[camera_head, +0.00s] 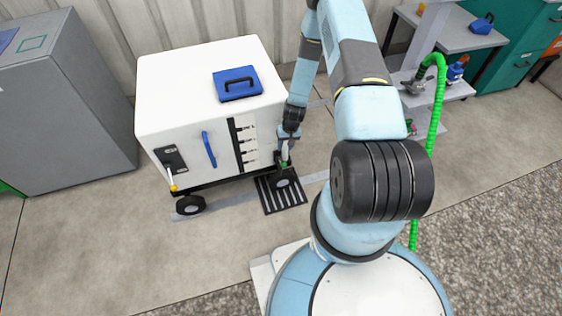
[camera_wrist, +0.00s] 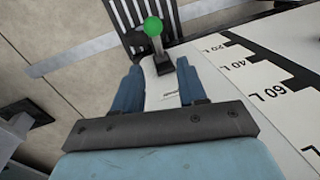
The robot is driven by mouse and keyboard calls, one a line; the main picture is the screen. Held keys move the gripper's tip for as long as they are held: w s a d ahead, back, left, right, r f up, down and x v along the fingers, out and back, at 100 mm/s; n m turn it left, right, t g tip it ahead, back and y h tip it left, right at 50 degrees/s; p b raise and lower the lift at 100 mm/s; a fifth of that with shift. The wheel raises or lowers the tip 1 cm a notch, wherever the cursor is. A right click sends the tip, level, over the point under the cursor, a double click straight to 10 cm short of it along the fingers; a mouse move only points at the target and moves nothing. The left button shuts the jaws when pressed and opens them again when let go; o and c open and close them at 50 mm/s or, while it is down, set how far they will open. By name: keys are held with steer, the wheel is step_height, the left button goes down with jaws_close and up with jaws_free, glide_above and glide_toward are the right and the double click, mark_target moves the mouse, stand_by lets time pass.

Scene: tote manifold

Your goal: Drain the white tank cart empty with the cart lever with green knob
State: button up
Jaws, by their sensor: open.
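The white tank cart (camera_head: 190,85) stands left of my arm in the head view. Its white side also fills the right of the wrist view (camera_wrist: 235,85). The cart lever with green knob (camera_wrist: 153,27) shows at the top of the wrist view, on a dark base. In the head view the knob (camera_head: 284,164) is small, low at the cart's right corner. My gripper (camera_wrist: 160,72) is open and empty, with its blue fingers either side of the lever's line in the wrist view. The knob appears just beyond the fingertips. In the head view my gripper (camera_head: 286,152) is right above the knob.
A slotted floor drain (camera_head: 280,190) lies below the lever. A yellow-tipped lever (camera_head: 172,183) is on the cart's left. The gauge strip (camera_head: 243,150) is on its front. A grey cabinet (camera_head: 60,100) stands left; a green hose (camera_head: 437,110) hangs right.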

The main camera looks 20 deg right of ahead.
mark_target(282, 161)
steer(key=f, duration=0.4)
steer(key=a+f, duration=0.1)
steer(key=f, duration=0.8)
steer(key=shift+w+a+f, duration=0.1)
steer(key=shift+a+f, duration=0.1)
steer(key=shift+a, duration=0.05)
jaws_close()
